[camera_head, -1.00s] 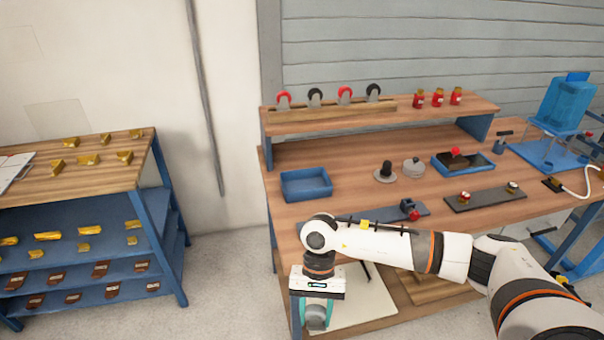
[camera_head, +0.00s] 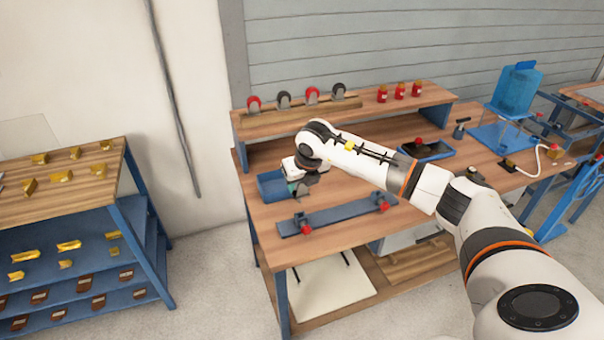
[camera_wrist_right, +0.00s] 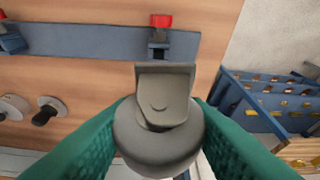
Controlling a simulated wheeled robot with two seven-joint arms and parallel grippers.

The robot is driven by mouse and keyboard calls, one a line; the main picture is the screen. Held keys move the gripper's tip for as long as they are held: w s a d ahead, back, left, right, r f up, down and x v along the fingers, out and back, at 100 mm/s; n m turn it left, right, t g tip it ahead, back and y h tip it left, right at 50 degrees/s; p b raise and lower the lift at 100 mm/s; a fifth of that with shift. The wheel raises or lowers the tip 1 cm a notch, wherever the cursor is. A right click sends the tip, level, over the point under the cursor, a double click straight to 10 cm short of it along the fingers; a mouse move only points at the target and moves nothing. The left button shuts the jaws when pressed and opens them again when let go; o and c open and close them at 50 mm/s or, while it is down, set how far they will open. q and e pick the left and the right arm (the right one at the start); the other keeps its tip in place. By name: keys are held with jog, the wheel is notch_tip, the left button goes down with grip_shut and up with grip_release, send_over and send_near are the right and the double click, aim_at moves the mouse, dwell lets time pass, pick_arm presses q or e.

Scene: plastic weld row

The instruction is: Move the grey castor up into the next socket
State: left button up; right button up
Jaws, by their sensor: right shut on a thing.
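My right gripper (camera_head: 299,190) is over the left part of the bench, in front of the blue tray. In the right wrist view its green fingers (camera_wrist_right: 160,132) are shut on the grey castor (camera_wrist_right: 160,148), one on each side of its round wheel. The castor's flat grey bracket points away from the wrist. In the head view the castor is mostly hidden and too small to make out. The wooden rack (camera_head: 300,116) on the raised shelf carries a row of red and dark castors (camera_head: 311,95). Its sockets cannot be made out. My left gripper is not in view.
A long blue rail with red-topped clamps (camera_head: 338,213) lies along the bench's front. Red jars (camera_head: 400,90) stand at the shelf's right. A blue rack of yellow parts (camera_head: 75,215) is at far left.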

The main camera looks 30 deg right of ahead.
jog(key=shift+w+d+r+m, duration=0.25)
jog(key=shift+d+m, duration=0.15)
jog(key=shift+m, duration=0.1)
jog(key=shift+f+b, duration=1.4)
jog(key=shift+f, duration=1.05)
jog(key=shift+b, duration=0.3)
jog(key=shift+r, duration=0.15)
jog(key=shift+b, duration=0.3)
jog(key=shift+f+b, duration=0.8)
jog(key=shift+f, duration=0.25)
